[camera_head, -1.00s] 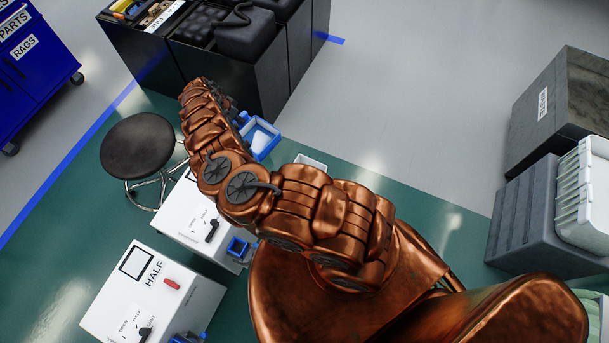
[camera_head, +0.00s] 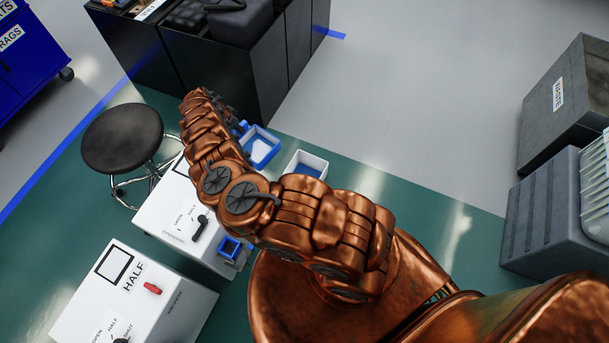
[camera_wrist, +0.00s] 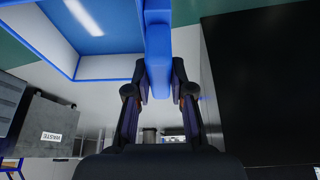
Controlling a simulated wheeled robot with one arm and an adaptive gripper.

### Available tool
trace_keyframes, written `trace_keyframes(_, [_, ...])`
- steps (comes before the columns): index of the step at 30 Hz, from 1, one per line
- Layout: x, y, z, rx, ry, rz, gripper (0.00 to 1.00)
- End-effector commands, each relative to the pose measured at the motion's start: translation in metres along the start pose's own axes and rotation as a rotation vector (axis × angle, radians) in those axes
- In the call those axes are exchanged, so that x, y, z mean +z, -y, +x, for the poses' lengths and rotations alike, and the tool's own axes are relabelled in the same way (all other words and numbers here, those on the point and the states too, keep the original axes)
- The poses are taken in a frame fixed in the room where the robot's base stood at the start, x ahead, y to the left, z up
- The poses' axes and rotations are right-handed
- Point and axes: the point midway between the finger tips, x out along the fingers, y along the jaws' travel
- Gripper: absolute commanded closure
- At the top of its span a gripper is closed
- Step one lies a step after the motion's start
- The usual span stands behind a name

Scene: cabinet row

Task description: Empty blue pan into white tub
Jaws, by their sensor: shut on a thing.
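The blue pan (camera_head: 262,148) has a blue rim and a pale patch inside; I cannot tell whether that is contents or glare. In the wrist view the pan (camera_wrist: 112,46) fills the upper left. My gripper (camera_wrist: 159,92) is shut on its blue handle (camera_wrist: 158,60). In the head view my copper arm mostly hides my gripper. The white tub (camera_head: 312,157) has a white rim and a blue inside, just right of the pan in the picture. The arm covers its lower part, and I cannot judge the height between pan and tub.
A black stool (camera_head: 122,138) is at the left. Dark cabinets (camera_head: 235,75) stand behind the pan. Grey bins (camera_head: 550,215) are at the right. Floor between is clear.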

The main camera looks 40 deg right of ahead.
Motion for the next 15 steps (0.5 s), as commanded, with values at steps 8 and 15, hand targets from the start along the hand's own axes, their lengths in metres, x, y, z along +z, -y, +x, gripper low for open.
trace_keyframes(8, [0.019, 0.000, 0.045, 0.000, 0.000, 0.000, 1.00])
trace_keyframes(15, [0.032, 0.001, 0.078, 0.000, 0.000, 0.000, 1.00])
